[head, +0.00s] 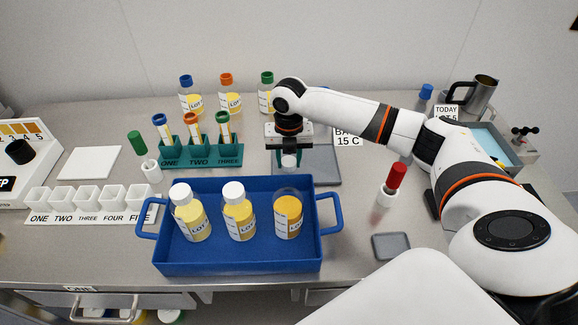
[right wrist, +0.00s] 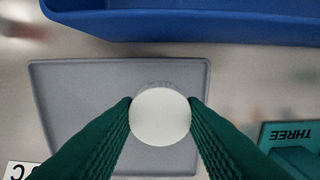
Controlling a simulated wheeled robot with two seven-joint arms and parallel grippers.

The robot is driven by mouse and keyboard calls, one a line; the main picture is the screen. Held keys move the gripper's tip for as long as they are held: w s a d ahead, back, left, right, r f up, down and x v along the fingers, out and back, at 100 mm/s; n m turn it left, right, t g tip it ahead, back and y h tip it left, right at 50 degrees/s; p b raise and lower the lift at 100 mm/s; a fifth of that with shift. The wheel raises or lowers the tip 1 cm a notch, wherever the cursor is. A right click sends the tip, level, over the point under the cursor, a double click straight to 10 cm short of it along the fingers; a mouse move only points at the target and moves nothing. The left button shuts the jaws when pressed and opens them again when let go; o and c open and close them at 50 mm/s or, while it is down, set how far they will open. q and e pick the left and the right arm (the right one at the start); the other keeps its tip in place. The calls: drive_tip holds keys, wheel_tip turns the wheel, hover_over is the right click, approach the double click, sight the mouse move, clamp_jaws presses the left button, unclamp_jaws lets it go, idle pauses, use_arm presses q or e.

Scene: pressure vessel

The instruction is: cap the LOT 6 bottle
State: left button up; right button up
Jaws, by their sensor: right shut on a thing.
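My right gripper (head: 289,157) is shut on a white cap (head: 289,161), above a grey plate behind the blue tray (head: 240,265). In the right wrist view the cap (right wrist: 160,117) sits between the two green fingers. Three bottles with yellow contents stand upright in the tray. The left bottle (head: 190,217) and the middle bottle (head: 239,216) wear white caps. The right bottle (head: 288,217) has an open top and darker yellow contents. The labels read LOT, but I cannot make out their numbers clearly. My left gripper is out of view.
The grey plate (head: 320,168) lies under my right gripper. A teal rack (head: 203,155) with tubes stands left of it, with several capped bottles behind. A red-capped tube (head: 394,180) stands in a white holder right of the tray. A dark mug (head: 481,92) is at the back right.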

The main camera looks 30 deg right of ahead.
sight(289, 161)
wheel_tip(289, 161, up, 7)
drive_tip(key=shift+r+b, duration=0.1)
drive_tip(key=shift+b, duration=0.35)
